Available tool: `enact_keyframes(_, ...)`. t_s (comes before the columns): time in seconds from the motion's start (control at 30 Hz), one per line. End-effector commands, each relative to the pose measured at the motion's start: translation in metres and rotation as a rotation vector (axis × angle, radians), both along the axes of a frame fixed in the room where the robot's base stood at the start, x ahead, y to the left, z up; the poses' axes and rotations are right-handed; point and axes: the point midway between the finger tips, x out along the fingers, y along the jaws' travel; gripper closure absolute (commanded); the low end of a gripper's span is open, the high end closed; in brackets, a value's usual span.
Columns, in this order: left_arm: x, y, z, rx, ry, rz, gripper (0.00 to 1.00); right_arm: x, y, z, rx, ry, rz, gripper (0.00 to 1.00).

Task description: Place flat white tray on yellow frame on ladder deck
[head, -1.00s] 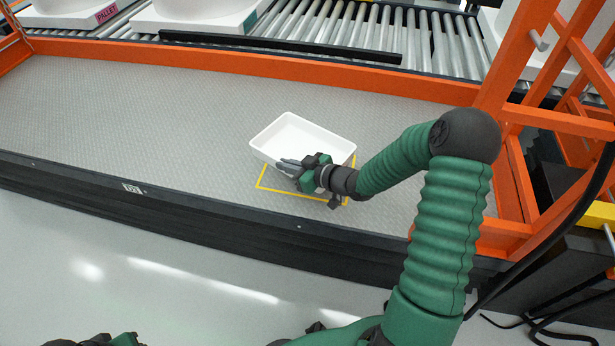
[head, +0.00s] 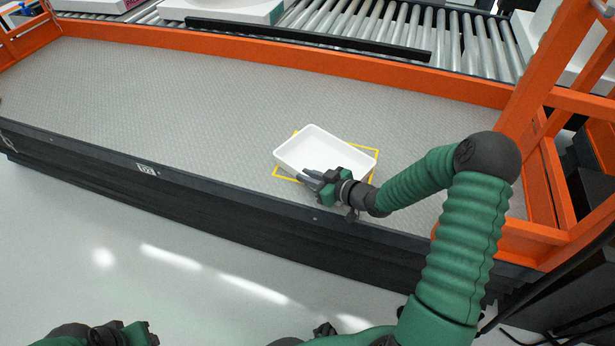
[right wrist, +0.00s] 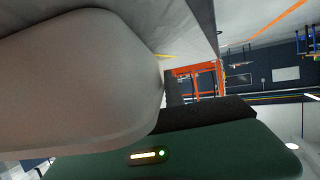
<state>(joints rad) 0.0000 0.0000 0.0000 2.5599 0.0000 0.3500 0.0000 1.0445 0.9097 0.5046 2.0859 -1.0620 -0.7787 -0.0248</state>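The flat white tray (head: 322,143) is over the yellow frame (head: 285,176) on the grey deck in the head view. Yellow lines show at its left, back right and right sides. I cannot tell whether it touches the deck or hangs slightly above. My right gripper (head: 311,178) is at the tray's near left edge, its fingers closed around the rim and hiding part of it. In the right wrist view the tray (right wrist: 75,85) fills the left side as a large pale shape. A part of my left gripper (head: 140,334) shows at the bottom left; its fingers are unclear.
The deck (head: 170,100) is bare left of the tray. An orange rail (head: 250,56) runs along the back, with a roller conveyor (head: 390,35) behind. Orange ladder posts (head: 545,85) stand at the right. The dark deck edge (head: 230,205) is nearest me.

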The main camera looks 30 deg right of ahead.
Motion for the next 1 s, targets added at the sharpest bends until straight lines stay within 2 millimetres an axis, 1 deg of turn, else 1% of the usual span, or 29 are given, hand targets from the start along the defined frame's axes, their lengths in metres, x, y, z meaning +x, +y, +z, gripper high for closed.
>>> enact_keyframes(0.03,0.000,0.000,0.000,0.000,0.000,0.000,0.64,0.000,0.000,0.000,0.000,0.000,0.000,0.78)
enact_keyframes(0.07,0.000,0.000,0.000,0.000,0.000,0.000,0.64,0.000,0.000,0.000,0.000,0.000,0.000,0.75)
enact_keyframes(0.37,0.000,0.000,0.001,0.000,0.000,0.000,0.64,0.000,0.000,0.002,0.000,0.000,0.000,0.75)
enact_keyframes(0.47,0.000,0.000,0.008,0.000,0.000,0.000,0.64,-0.008,-0.003,0.008,-0.001,0.001,-0.001,0.75)
enact_keyframes(0.57,0.000,0.000,0.021,0.000,0.000,0.000,0.64,-0.027,-0.010,0.018,-0.001,0.002,-0.003,0.75)
enact_keyframes(0.7,0.000,0.000,0.040,0.000,0.000,0.000,0.64,-0.060,-0.021,0.032,0.000,0.002,-0.004,0.75)
enact_keyframes(0.8,0.000,0.000,0.050,0.000,0.000,0.000,0.64,-0.082,-0.028,0.039,-0.001,0.002,-0.003,0.75)
enact_keyframes(0.9,0.000,0.000,0.055,0.000,0.000,0.000,0.64,-0.097,-0.032,0.043,-0.001,0.001,-0.002,0.75)
enact_keyframes(1.0,0.000,0.000,0.057,0.000,0.000,0.000,0.64,-0.105,-0.034,0.044,-0.001,0.001,0.000,0.75)
